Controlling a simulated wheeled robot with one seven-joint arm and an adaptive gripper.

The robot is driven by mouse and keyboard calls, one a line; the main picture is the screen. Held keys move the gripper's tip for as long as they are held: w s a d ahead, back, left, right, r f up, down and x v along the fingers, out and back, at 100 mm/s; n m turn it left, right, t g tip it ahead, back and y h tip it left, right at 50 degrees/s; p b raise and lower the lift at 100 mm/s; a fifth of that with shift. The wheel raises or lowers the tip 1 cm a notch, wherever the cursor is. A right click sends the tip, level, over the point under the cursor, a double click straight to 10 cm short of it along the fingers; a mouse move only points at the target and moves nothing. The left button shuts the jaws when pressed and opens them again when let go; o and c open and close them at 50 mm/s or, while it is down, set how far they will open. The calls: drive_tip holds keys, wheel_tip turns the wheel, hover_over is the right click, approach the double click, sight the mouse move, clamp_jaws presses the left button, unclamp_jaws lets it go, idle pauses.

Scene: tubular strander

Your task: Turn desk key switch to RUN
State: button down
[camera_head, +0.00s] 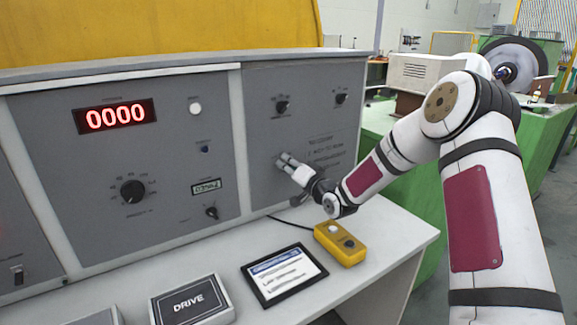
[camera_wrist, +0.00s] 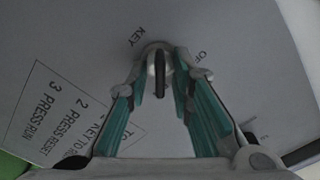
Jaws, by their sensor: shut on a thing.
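The key switch (camera_wrist: 160,66) is a round pale barrel with a dark, narrow key on the grey desk panel. In the wrist view it sits between the teal fingers of my gripper (camera_wrist: 160,84), which is shut on the key. Printed letters "KEY" stand to the left of the switch and "OF", partly covered, to the right; no RUN mark is legible beside it. In the head view my gripper (camera_head: 284,162) is against the right panel (camera_head: 262,125) and hides the switch.
Printed steps (camera_wrist: 75,120) are beside the switch. Two black knobs (camera_head: 282,106) are above my gripper. A yellow control box (camera_head: 340,243), a framed card (camera_head: 283,274) and a DRIVE box (camera_head: 191,302) are on the desk below. A red display (camera_head: 115,116) reads 0000.

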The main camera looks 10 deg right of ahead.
drive_tip(key=c, duration=1.8)
unclamp_jaws()
drive_tip(key=shift+o, duration=0.2)
drive_tip(key=v, duration=1.2)
